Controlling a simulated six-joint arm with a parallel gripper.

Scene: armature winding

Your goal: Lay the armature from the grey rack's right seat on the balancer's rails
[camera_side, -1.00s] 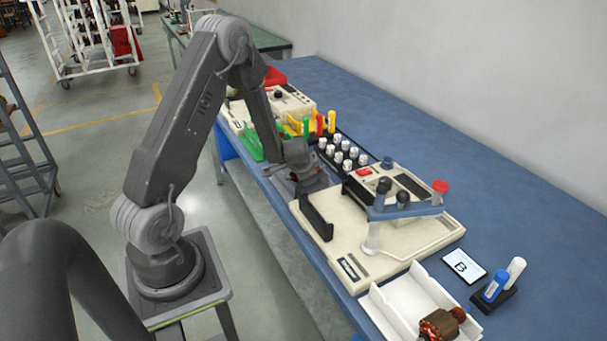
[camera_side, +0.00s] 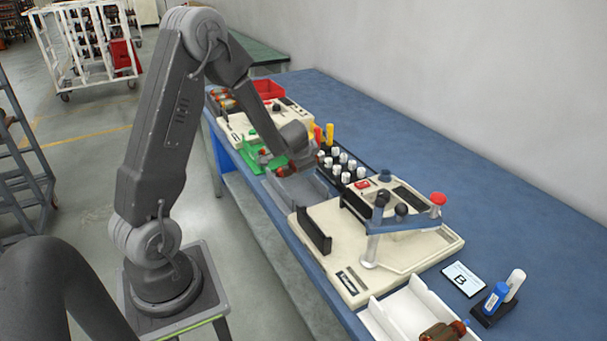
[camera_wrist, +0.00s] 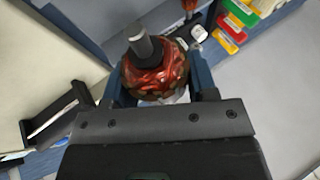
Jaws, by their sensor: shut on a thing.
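In the wrist view my gripper (camera_wrist: 155,88) is shut on an armature (camera_wrist: 155,68) with copper-red windings, a grey shaft end sticking out towards the camera. In the side view my gripper (camera_side: 296,166) is above the grey rack (camera_side: 305,190), and the arm hides part of the rack. Small reddish parts show beside the gripper there, but I cannot tell which is the held armature. Two cream machines stand on the bench: a near one (camera_side: 335,278) with black uprights and a blue-grey arm, and a far one (camera_side: 238,124). I cannot make out the rails.
A white tray (camera_side: 378,320) with another copper armature (camera_side: 443,331) is at the front. The blue bench at right is clear.

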